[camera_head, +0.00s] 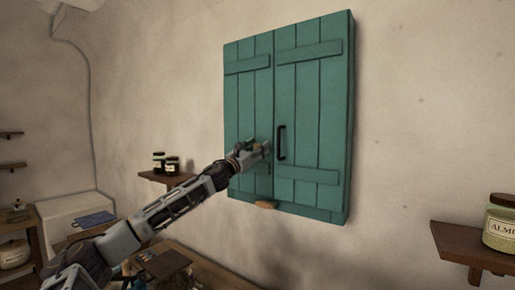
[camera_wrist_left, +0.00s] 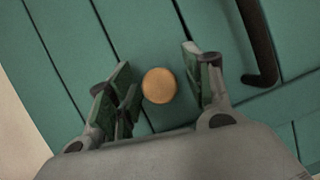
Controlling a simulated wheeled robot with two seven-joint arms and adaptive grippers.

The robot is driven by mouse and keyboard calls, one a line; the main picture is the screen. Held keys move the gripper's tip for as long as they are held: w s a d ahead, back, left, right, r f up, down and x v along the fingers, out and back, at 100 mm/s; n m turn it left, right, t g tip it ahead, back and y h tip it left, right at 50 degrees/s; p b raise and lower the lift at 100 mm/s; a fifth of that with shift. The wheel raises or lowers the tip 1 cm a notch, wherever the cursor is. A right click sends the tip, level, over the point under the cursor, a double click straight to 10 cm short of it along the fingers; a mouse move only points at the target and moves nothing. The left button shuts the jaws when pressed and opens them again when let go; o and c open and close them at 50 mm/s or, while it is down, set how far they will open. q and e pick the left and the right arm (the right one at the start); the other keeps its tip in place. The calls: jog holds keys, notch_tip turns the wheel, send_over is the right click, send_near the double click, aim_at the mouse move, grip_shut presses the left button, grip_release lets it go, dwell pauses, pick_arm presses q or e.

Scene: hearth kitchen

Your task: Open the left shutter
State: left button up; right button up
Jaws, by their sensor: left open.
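The green left shutter (camera_head: 241,100) is closed, side by side with the closed right shutter (camera_head: 309,110). A round wooden knob (camera_wrist_left: 159,85) shows on the green planks in the left wrist view. My left gripper (camera_head: 260,150) is in front of the left shutter, near the seam. Its fingers (camera_wrist_left: 157,62) are open, one on each side of the knob, with visible gaps between them and it. A dark bar handle (camera_head: 281,142) is on the right shutter, and it also shows in the left wrist view (camera_wrist_left: 258,45). My right gripper is not in view.
A wooden piece (camera_head: 267,205) sits at the shutters' bottom edge. A small shelf with jars (camera_head: 172,166) is left of the shutters. A shelf (camera_head: 470,245) with a labelled jar (camera_head: 500,225) is at the lower right. The wall right of the shutters is clear.

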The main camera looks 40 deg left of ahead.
pick_arm(q)
grip_shut()
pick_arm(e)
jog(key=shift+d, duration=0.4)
